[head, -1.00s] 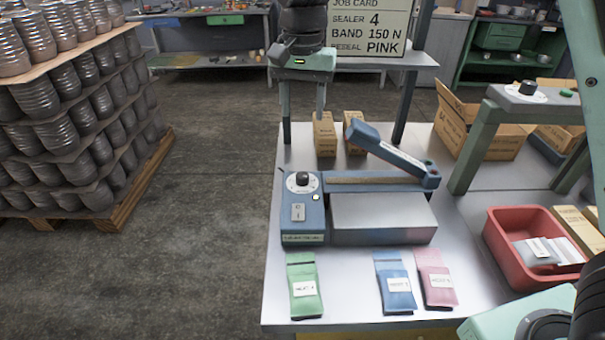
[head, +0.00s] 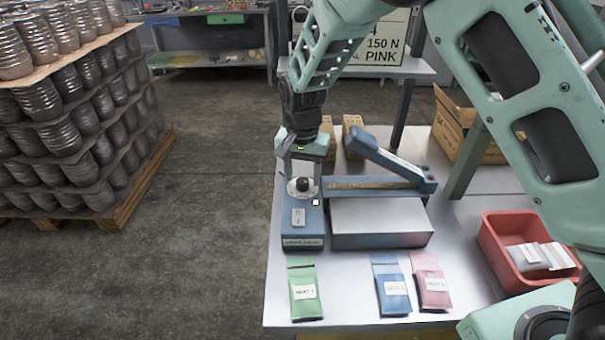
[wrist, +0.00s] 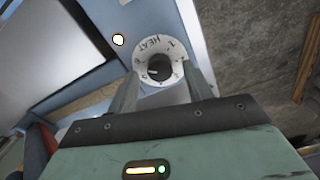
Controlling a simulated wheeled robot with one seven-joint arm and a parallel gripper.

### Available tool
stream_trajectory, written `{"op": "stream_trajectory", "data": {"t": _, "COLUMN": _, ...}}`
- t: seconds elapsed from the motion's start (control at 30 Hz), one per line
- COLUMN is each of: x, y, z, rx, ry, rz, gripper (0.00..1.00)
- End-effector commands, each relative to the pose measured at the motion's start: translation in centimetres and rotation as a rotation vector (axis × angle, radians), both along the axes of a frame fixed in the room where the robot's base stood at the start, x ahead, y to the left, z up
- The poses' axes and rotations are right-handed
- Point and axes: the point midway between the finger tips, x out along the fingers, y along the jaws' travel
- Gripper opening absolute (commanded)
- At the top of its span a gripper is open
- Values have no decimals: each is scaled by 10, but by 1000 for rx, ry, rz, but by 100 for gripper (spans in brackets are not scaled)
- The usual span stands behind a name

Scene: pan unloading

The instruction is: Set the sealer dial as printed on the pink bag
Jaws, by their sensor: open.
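The blue sealer (head: 303,228) stands on the table. Its black dial knob (head: 303,184) sits on a white face at its back left. In the wrist view the dial face (wrist: 144,50) shows "HEAT" and small numerals; the setting is unclear. My gripper (head: 303,170) is open at the dial. In the wrist view its fingers (wrist: 161,75) stand either side of the knob, without clear contact. The pink bag (head: 430,282) lies at the front right of the bags; its white label is too small to read. A blue bag (head: 391,288) and a green bag (head: 304,290) lie to its left.
The sealer's raised arm (head: 385,152) is right of the dial. A red bin (head: 500,255) stands at the right. Cardboard boxes (head: 354,130) stand behind the sealer.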

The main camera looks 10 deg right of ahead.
Motion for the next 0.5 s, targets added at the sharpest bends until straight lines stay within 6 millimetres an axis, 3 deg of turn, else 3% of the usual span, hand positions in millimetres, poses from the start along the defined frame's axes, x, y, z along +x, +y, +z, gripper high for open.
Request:
{"op": "stream_trajectory", "data": {"t": 0.17, "x": 0, "y": 0, "z": -12, "rx": 0, "ry": 1, "rz": -1, "gripper": 50}}
{"op": "stream_trajectory", "data": {"t": 0.47, "x": 0, "y": 0, "z": -14, "rx": 1, "ry": 0, "rz": 0, "gripper": 50}}
{"op": "stream_trajectory", "data": {"t": 0.5, "x": 0, "y": 0, "z": -14, "rx": 1, "ry": 0, "rz": 0, "gripper": 39}}
